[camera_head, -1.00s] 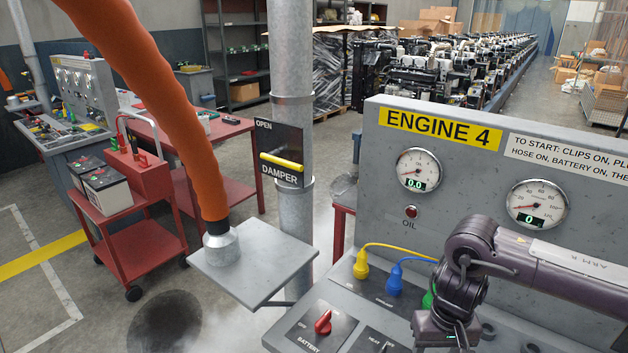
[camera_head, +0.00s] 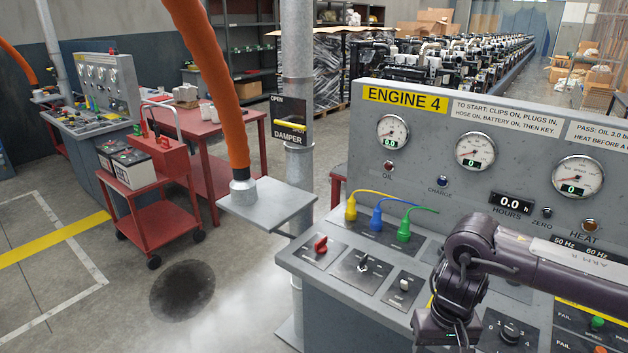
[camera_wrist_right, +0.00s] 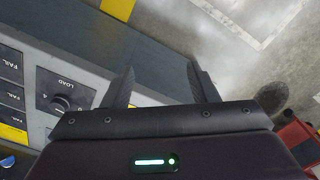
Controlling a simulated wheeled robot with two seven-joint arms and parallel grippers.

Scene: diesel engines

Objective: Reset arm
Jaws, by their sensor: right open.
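My right arm (camera_head: 545,262) reaches in from the right of the head view, in front of the grey Engine 4 console (camera_head: 440,250). Its hand is cut off by the bottom edge there. In the right wrist view my right gripper (camera_wrist_right: 163,85) has its two dark fingers wide apart with nothing between them. The console's side edge and the floor show beyond the fingertips. My left arm and gripper are not in view.
The console carries a red battery switch (camera_head: 320,244), yellow, blue and green plugs, and gauges. An orange hose (camera_head: 215,85) stands on a grey plate (camera_head: 270,203) by the damper post (camera_head: 297,60).

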